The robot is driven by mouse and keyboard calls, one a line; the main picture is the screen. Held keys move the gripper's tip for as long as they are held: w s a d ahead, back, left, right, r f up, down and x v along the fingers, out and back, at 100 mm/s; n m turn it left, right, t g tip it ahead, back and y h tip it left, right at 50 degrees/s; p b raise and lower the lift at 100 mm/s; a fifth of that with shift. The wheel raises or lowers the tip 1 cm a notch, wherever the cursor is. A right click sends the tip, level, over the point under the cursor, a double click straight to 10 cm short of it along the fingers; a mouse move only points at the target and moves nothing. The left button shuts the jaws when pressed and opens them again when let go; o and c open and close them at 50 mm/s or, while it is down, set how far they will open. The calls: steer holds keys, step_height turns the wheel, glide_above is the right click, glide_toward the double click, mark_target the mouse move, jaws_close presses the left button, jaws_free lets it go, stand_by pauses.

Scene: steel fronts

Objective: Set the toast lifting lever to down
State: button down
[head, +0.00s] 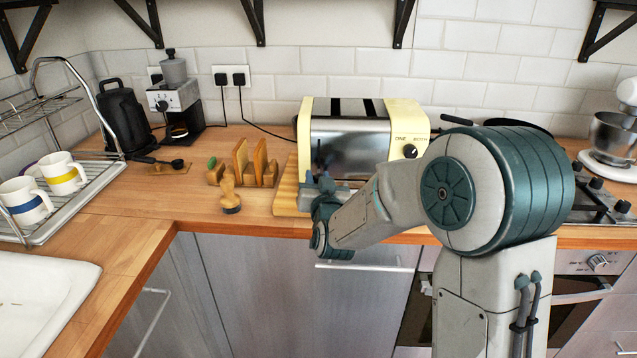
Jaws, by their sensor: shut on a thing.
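The cream and steel toaster (350,135) stands on a wooden board on the counter, with two dark slots on top and a round dial (410,151) near its right end. My gripper (321,180) is low at the toaster's left front, close to its steel side. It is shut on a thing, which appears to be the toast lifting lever. A small dark piece (321,155) shows just above the gripper against the steel side. The fingertips are small and partly hidden, and I cannot tell the lever's height. My arm covers the toaster's lower right front.
The wooden board (287,190) lies under the toaster. A wooden rack (252,163) and a wooden stamp-like item (230,194) stand to its left. A coffee grinder (175,100), black kettle (122,118) and dish rack with mugs (62,172) are further left. The stove (600,200) is right.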

steer(key=shift+s+f, duration=0.1)
steer(key=shift+f, duration=0.25)
steer(key=c, duration=1.1)
jaws_free()
steer(key=shift+c, duration=0.2)
steer(key=shift+r, duration=0.1)
steer(key=shift+s+d, duration=0.1)
steer(key=shift+s, duration=0.4)
steer(key=s+d+b, duration=0.2)
steer(key=s, duration=1)
steer(key=shift+s+d, duration=0.25)
steer(key=shift+d, duration=0.1)
